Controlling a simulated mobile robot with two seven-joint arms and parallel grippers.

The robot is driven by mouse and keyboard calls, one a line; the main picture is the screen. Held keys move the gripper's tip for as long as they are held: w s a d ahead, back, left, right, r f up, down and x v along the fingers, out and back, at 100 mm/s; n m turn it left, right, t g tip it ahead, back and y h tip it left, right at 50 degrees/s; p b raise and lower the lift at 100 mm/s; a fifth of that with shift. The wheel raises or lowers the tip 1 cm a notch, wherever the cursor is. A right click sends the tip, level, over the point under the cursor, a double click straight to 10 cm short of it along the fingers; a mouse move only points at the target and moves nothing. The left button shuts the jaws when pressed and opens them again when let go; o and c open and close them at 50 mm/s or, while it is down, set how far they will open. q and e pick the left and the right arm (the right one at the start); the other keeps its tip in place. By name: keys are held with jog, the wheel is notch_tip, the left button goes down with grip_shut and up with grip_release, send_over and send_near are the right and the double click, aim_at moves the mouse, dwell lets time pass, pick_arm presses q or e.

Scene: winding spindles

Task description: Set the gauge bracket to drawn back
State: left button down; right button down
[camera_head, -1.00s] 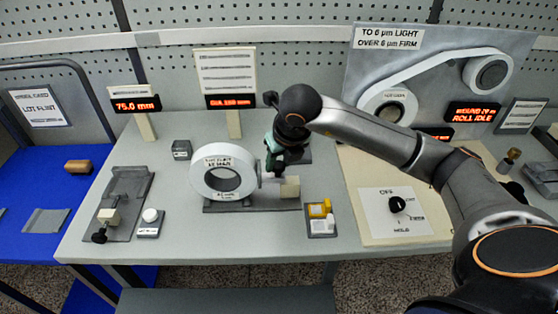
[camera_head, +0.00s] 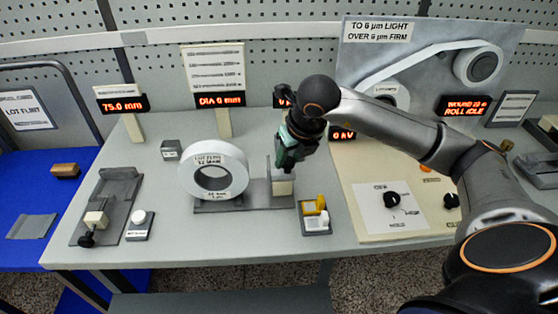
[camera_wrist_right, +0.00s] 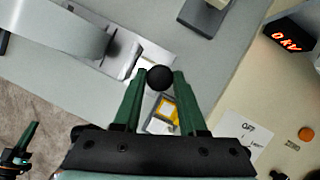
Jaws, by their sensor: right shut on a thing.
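The gauge bracket, a cream block (camera_head: 281,188) with a grey upright plate, is at the right end of a grey slide base (camera_head: 235,207). A white roll (camera_head: 213,170) stands on the left of the same base, with a gap between it and the bracket. My right gripper (camera_head: 287,165) is over the bracket, its fingertips partly hidden in the head view. In the right wrist view my right gripper (camera_wrist_right: 155,82) is shut on the bracket's black ball knob (camera_wrist_right: 160,76). Part of my left gripper (camera_wrist_right: 22,145) shows at the lower left there; its opening is unclear.
A sign by the roll (camera_head: 219,100) reads DIA 0 mm. A clamp fixture (camera_head: 112,205) and a white button (camera_head: 139,217) are at left. The table front is clear.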

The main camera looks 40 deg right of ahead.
jog(key=shift+d, duration=0.2)
jog(key=c, duration=0.7)
grip_release()
jog(key=shift+s, duration=0.15)
jog(key=shift+c, duration=0.2)
jog(key=shift+r, duration=0.25)
jog(key=v, duration=1.2)
jog(key=shift+a, duration=0.1)
